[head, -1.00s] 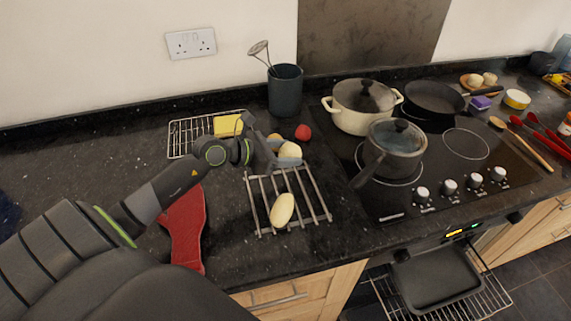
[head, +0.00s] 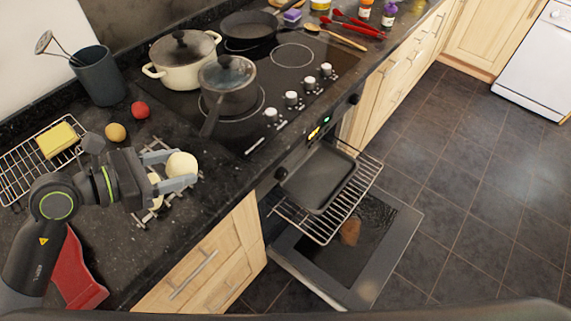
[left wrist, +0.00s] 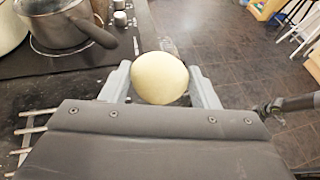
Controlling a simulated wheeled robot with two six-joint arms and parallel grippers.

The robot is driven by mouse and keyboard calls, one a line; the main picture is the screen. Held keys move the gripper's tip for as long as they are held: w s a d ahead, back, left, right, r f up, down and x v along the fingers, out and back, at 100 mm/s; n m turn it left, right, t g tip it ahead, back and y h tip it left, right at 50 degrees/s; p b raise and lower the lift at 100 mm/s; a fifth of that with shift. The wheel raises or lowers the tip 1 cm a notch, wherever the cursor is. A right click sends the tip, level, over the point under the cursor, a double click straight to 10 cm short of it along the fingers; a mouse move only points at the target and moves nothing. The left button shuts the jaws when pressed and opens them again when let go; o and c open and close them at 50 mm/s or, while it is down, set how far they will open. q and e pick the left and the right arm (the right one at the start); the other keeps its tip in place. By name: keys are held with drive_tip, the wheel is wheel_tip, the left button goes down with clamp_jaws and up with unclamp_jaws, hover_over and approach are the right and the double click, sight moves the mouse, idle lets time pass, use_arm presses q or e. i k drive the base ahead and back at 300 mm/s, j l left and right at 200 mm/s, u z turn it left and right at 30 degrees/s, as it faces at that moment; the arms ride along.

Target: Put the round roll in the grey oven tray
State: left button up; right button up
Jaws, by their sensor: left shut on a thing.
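The round roll (head: 182,165) is pale and smooth. My left gripper (head: 178,179) is shut on it and holds it above the counter's wire rack. In the left wrist view the roll (left wrist: 160,78) sits between the two grey fingers. The grey oven tray (head: 318,178) rests on the oven's pulled-out wire shelf, to the right of the gripper and lower down; its visible inside is empty. My right gripper is not in view.
The oven door (head: 352,250) hangs open below the tray, with a brown item on it. A long pale roll (head: 155,192) lies on the cooling rack (head: 160,212), partly hidden by my gripper. A saucepan (head: 228,88) and white pot (head: 184,62) stand on the hob.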

sight(302, 194)
drive_tip(key=l, duration=0.9)
drive_tip(key=k+l, duration=0.15)
drive_tip(key=l, duration=0.75)
drive_tip(key=i+l, duration=0.25)
drive_tip(key=l+u, duration=0.05)
drive_tip(key=l, duration=0.05)
